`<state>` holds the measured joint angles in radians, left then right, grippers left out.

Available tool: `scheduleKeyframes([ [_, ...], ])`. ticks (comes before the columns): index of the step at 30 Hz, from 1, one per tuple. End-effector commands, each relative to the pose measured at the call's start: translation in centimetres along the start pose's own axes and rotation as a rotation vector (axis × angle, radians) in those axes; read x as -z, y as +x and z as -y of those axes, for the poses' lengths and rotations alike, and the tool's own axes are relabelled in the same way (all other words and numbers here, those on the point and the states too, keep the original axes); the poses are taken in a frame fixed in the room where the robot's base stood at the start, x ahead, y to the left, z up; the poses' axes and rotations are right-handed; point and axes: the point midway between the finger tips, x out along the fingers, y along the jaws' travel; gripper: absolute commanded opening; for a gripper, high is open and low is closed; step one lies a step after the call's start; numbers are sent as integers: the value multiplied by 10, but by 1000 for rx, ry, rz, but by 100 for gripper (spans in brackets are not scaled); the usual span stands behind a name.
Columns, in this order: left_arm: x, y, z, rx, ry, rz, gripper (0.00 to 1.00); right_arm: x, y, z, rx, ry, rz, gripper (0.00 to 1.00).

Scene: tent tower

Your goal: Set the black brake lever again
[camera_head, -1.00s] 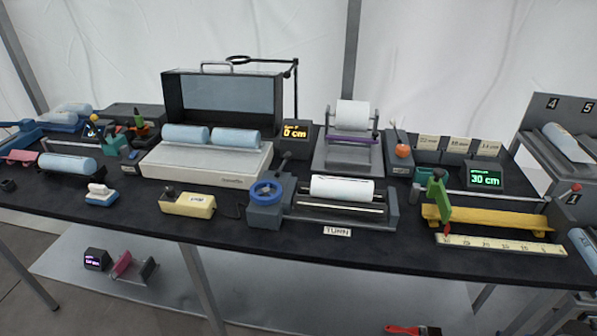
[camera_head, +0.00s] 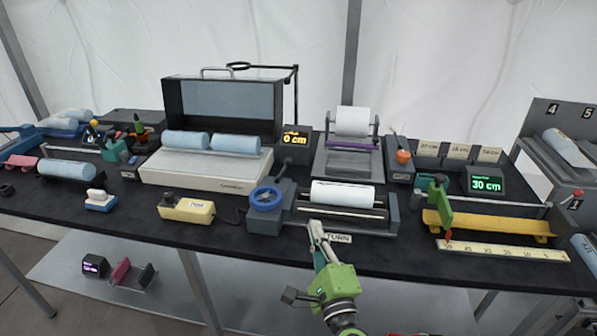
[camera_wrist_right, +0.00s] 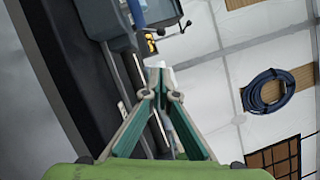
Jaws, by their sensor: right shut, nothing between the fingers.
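A black lever with a round knob (camera_head: 287,162) stands up from the grey housing (camera_head: 264,219) that carries a blue ring-shaped wheel (camera_head: 266,197). The lever leans slightly to the right in the head view. My right gripper (camera_head: 315,226) is shut and empty, in front of the roller unit, beside the TURN label (camera_head: 338,238) and partly over it. It is apart from the lever, which stands further back and to the left. The right wrist view shows its fingers (camera_wrist_right: 157,66) closed at the tips. My left gripper is not in view.
A white roll (camera_head: 343,194) lies on the roller unit right of the housing. A cream control box (camera_head: 187,210) with a cable sits to the left. A yellow trough (camera_head: 487,227) with a green handle is at the right. Bare black table lies along the front edge.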

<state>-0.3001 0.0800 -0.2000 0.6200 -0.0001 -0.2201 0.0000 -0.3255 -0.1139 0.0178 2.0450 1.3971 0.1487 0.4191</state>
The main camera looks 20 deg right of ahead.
Motion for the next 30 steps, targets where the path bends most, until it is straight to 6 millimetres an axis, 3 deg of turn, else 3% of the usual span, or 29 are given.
scheduleKeyframes([
  [10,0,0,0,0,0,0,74,1,1,1,2,3,-3,0],
  [14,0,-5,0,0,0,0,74,0,10,2,3,2,-3,0],
  [30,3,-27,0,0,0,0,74,0,122,3,4,0,-1,0],
])
